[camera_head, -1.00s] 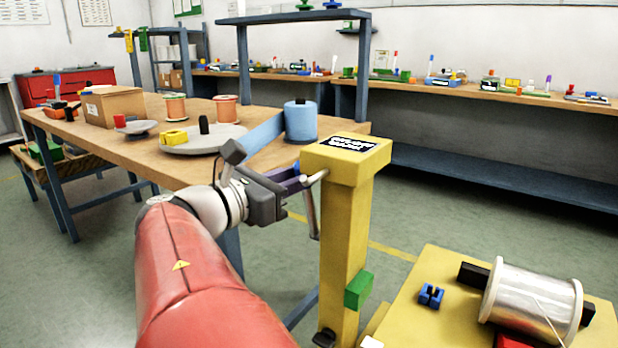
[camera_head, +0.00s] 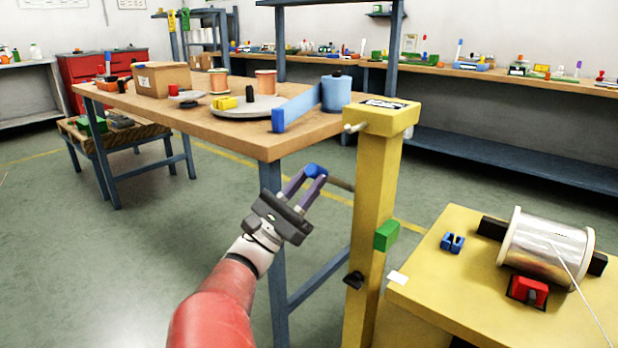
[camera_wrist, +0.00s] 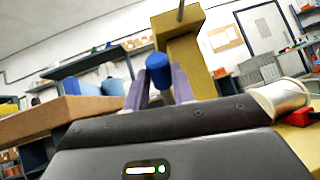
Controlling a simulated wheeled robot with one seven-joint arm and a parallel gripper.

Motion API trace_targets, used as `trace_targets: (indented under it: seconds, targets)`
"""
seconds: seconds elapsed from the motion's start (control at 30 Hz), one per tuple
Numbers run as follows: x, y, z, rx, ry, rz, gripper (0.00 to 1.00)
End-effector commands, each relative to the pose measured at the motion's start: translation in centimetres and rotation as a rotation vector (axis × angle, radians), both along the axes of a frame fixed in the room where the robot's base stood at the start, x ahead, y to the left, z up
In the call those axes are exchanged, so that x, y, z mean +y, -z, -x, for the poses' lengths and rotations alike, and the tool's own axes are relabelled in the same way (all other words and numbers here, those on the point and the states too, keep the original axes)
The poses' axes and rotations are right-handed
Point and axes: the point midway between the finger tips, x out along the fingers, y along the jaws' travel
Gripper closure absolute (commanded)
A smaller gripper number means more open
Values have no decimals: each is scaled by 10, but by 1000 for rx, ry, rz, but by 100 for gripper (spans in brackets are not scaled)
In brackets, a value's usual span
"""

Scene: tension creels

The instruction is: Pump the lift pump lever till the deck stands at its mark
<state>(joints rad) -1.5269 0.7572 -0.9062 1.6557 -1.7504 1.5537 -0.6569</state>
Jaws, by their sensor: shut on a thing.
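The yellow lift pump post (camera_head: 374,200) stands right of my gripper (camera_head: 312,180) in the head view. My gripper's purple fingers are shut on the blue knob (camera_head: 316,170) of the pump lever. The dark lever rod (camera_head: 341,184) runs from the knob toward the post; its far end is hidden. The wrist view shows the blue knob (camera_wrist: 158,68) between the fingers, with the yellow post (camera_wrist: 185,50) behind. The yellow deck (camera_head: 440,290) carries a silver wire spool (camera_head: 545,250). A green block (camera_head: 387,235) on the post sits higher than the white tab (camera_head: 398,277) at the deck's edge.
The wooden workbench (camera_head: 180,112), with a cardboard box, spools and a blue bar, stands behind and left of my gripper. Its blue leg (camera_head: 273,250) is close to my arm. A red block (camera_head: 529,291) and a blue clip (camera_head: 452,243) are on the deck. Open floor lies left.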

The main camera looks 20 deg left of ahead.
Motion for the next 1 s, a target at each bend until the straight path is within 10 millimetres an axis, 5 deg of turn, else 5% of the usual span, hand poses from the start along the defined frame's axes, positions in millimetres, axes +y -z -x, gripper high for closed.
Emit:
trace_targets:
  seconds: [0.3,0.9,0.93,1.0]
  targets:
    - [3,21,0,-133,1,54,97]
    - [4,24,1,-167,1,66,98]
    - [4,24,1,-167,1,66,71]
    - [4,24,1,-166,1,65,66]
